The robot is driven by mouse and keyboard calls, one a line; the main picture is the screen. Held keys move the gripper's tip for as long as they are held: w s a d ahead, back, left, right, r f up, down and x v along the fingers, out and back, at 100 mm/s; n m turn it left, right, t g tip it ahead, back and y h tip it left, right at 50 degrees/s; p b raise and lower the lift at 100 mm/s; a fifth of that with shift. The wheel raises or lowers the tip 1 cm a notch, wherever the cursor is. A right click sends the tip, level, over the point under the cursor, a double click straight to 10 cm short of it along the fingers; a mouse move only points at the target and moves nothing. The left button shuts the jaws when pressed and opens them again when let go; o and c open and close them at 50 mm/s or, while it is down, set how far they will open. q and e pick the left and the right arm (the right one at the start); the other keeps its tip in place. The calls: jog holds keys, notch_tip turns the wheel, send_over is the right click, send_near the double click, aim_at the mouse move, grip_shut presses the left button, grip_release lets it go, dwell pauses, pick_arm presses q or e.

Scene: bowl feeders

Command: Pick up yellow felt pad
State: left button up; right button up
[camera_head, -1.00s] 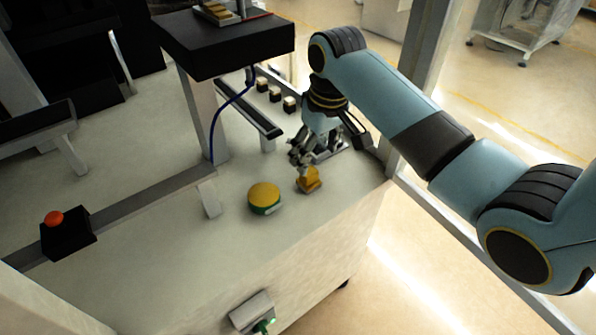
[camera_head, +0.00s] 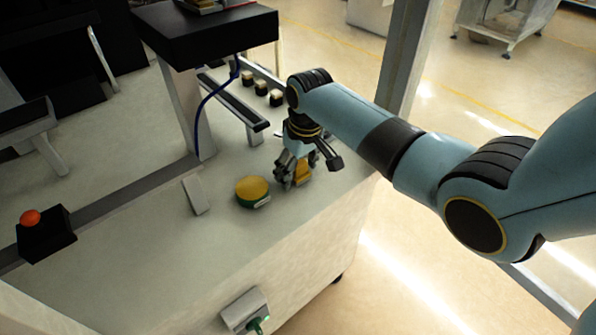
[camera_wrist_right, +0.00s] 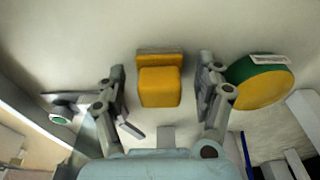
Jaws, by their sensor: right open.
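The yellow felt pad (camera_head: 304,171), a small yellow block with a grey-brown strip along one side, rests on the pale bench top. In the right wrist view the pad (camera_wrist_right: 160,86) lies between the two fingers, with a gap on both sides. My right gripper (camera_head: 291,178) is open and low over the bench around the pad; its fingers partly hide the pad in the head view. It also shows in the right wrist view (camera_wrist_right: 163,82). My left gripper is not in view.
A round yellow-topped, green-sided piece (camera_head: 252,190) sits close beside the gripper, and near one finger in the wrist view (camera_wrist_right: 264,88). A grey rail (camera_head: 232,104) and a post stand behind. Bare bench lies in front, with a switch box (camera_head: 244,310) on the front side.

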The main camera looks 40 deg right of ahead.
aim_at(301, 162)
jog(key=shift+c, duration=0.2)
jog(key=c, duration=1.2)
jog(key=shift+r, duration=0.5)
jog(key=r, duration=0.2)
jog(key=r+p, duration=0.1)
jog(key=r, duration=0.1)
jog(key=shift+s+d, duration=0.25)
jog(key=shift+s, duration=0.15)
jog(key=s+d+r, duration=0.1)
jog(key=s+r, duration=0.1)
jog(key=s, duration=0.1)
jog(key=s+d+r+p, duration=0.1)
jog(key=s+r, duration=0.1)
jog(key=s, duration=0.1)
jog(key=s+d+r+p, duration=0.1)
jog(key=s+d+r, duration=0.1)
jog(key=s, duration=0.1)
jog(key=shift+s, duration=0.4)
